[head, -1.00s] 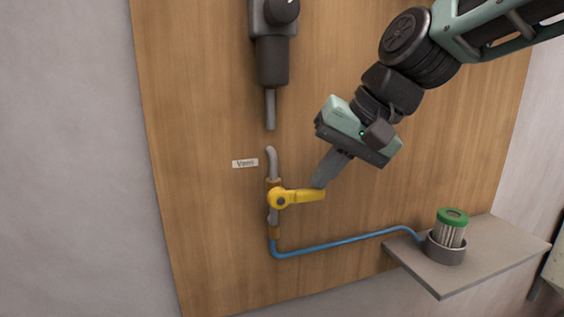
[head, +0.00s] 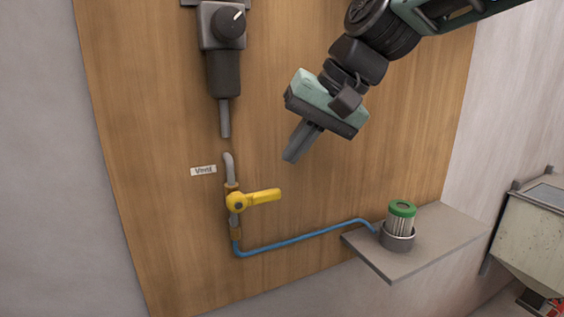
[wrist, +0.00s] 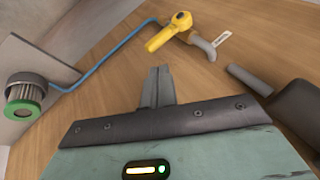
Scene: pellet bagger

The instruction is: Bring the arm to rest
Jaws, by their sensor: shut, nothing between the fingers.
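My gripper (head: 290,157) is shut and empty, pointing down and left in front of the wooden panel. It is up and to the right of the yellow valve handle (head: 262,197), with a visible gap between them. The handle sticks out to the right from the pipe, tilted slightly up. In the wrist view my shut fingers (wrist: 158,72) show in the middle, with the yellow handle (wrist: 160,40) beyond them and clear of them.
A dark device with a knob (head: 230,25) hangs on the panel above the pipe (head: 230,165). A "Vent" label (head: 203,170) is beside it. A blue hose (head: 300,238) runs to a green-capped filter (head: 401,220) on a grey shelf (head: 390,262). A metal hopper (head: 535,230) stands at right.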

